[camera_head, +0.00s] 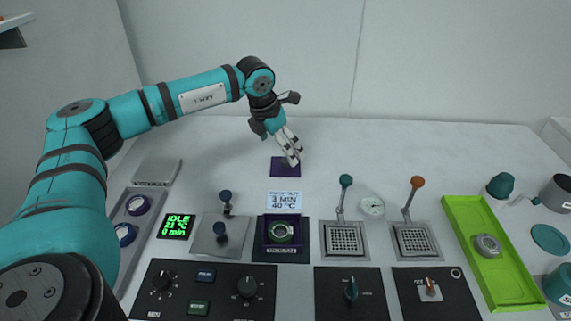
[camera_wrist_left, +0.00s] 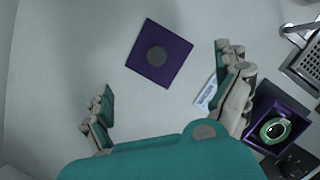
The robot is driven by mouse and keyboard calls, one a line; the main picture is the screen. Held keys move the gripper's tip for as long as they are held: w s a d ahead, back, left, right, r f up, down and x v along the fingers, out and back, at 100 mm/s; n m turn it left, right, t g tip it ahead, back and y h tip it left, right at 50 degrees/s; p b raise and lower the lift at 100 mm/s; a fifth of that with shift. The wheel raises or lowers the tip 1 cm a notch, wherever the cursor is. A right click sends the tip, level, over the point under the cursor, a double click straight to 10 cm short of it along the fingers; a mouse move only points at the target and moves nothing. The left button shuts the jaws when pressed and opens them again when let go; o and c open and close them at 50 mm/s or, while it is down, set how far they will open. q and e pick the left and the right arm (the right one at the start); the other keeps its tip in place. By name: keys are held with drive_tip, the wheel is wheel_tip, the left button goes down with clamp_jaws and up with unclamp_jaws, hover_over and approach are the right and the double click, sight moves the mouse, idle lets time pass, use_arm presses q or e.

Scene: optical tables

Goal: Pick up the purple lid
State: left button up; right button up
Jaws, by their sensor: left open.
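The purple lid (camera_head: 286,167) is a flat dark square lying on the white table, behind the label card. In the left wrist view the lid (camera_wrist_left: 148,62) shows whole, with a grey round spot in its middle. My left gripper (camera_head: 292,157) is above the lid, pointing down, and covers part of it in the head view. In the left wrist view my left gripper (camera_wrist_left: 170,100) has its fingers spread wide, with nothing between the fingertips. The lid appears ahead of the fingers, apart from them. My right gripper is not in view.
A purple open box (camera_head: 268,233) with a green-ringed round item inside stands in front of the lid. A label card (camera_head: 284,200) reads 3 MIN 40 °C. Two lever devices with grates (camera_head: 345,240) stand to the right, with a green tray (camera_head: 480,215) beyond. The table around the lid is clear.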

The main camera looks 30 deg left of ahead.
sight(283, 162)
use_arm(q)
drive_tip(key=shift+w+f, duration=0.25)
drive_tip(key=shift+f, duration=0.7)
drive_tip(key=p+x, duration=0.1)
drive_tip(key=x, duration=0.4)
drive_tip(key=shift+w+a+r, duration=0.1)
drive_tip(key=shift+a, duration=0.05)
drive_tip(key=shift+c, duration=0.5)
drive_tip(key=c, duration=1.5)
drive_tip(key=shift+s, duration=0.25)
drive_tip(key=shift+c, duration=0.5)
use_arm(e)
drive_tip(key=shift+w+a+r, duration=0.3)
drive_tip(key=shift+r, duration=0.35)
